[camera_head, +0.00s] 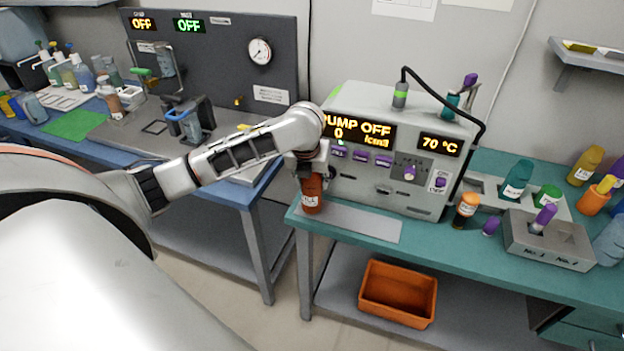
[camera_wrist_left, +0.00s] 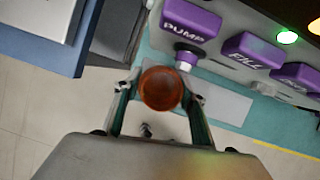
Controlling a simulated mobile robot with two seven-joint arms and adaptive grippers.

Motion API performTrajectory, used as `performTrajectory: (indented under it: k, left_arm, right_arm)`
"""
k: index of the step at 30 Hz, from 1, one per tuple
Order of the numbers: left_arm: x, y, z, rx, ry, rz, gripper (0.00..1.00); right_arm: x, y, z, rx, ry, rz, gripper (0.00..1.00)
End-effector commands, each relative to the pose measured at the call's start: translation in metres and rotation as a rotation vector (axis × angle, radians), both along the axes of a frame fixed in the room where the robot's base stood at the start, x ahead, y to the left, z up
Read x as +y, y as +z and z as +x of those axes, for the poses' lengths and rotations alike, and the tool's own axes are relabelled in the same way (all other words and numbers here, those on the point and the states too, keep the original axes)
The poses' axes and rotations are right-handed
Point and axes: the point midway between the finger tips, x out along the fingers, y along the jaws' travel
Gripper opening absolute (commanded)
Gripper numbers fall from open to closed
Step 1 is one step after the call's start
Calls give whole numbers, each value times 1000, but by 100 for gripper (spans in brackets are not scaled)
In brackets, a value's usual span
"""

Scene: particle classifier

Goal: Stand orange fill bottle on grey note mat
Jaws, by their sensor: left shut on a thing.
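The orange fill bottle (camera_head: 312,196), reddish orange with a white label, is upright in my left gripper (camera_head: 311,172). In the left wrist view the bottle (camera_wrist_left: 160,88) shows from above as a round orange top, with a finger closed on each side. The grey note mat (camera_head: 360,224) lies flat along the front of the teal bench, below the pump machine. The bottle is at the mat's left end; I cannot tell whether its base touches the mat. The mat also shows to the right of the bottle in the left wrist view (camera_wrist_left: 228,104). My right gripper is not in view.
The pump machine (camera_head: 395,150) stands close behind the bottle, its purple buttons (camera_wrist_left: 190,20) near the gripper. An amber bottle with an orange cap (camera_head: 466,209) and a grey block (camera_head: 548,240) stand to the right. An orange crate (camera_head: 398,293) is on the lower shelf.

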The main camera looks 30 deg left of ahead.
Motion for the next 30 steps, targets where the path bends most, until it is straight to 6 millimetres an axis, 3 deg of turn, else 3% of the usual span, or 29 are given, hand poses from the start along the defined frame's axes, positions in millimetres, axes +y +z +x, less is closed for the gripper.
performTrajectory:
  k: [9,10,12,23,30]
  left_arm:
    - [0,-1,0,-1,0,0,12]
    - [0,-2,0,0,0,0,43]
    - [0,-2,0,0,0,0,57]
    - [0,0,0,-1,1,-1,57]
    - [-3,29,-9,-6,-1,2,57]
  right_arm:
    - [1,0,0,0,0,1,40]
    - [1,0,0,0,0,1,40]
    - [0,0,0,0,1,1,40]
    - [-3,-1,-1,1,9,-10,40]
    - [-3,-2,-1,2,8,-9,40]
